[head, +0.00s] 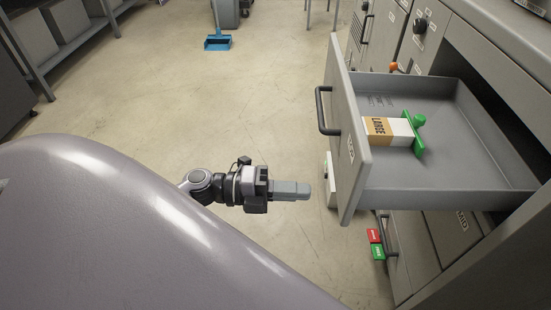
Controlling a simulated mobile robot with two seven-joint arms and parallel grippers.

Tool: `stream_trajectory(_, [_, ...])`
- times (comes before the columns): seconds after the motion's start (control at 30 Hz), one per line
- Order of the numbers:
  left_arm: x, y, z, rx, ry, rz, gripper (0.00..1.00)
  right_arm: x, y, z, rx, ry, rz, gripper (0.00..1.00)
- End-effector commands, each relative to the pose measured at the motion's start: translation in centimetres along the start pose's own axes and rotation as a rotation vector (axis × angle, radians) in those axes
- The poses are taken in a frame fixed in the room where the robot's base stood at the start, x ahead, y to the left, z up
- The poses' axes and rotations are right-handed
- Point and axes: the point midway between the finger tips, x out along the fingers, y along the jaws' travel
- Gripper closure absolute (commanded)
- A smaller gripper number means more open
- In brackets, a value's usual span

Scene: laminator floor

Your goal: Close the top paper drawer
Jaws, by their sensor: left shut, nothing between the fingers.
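The top paper drawer (345,130) is pulled well out of the grey cabinet on the right. Its front carries a dark bar handle (323,110) and faces left. Inside the drawer lies a white and tan box marked "LARGE" (388,131), with a green clamp-like piece (418,134) at its right end. My left gripper (308,190) is shut and empty. It points right, to the left of the drawer front and apart from it in the picture. My right gripper is not in view.
Below are more drawers (412,250) with red and green tags (375,244) beside them. A control knob (420,25) sits on the machine at the upper right. A blue dustpan (217,42) lies on the far floor.

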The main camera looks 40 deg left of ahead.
Motion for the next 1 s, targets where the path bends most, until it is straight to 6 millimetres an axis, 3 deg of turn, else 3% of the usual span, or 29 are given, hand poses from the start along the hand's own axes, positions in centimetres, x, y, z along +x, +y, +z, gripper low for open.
stream_trajectory(0.2, [4.3, -0.2, 0.1, -0.001, -0.001, -0.004, 1.00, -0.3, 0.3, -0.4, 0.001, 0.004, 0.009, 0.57])
stream_trajectory(0.4, [6.3, -0.1, 0.0, -0.002, -0.001, -0.001, 1.00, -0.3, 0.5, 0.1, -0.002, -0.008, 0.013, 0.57])
stream_trajectory(1.0, [7.0, 0.0, 0.0, -0.001, -0.001, 0.000, 1.00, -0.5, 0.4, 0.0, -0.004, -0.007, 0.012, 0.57])
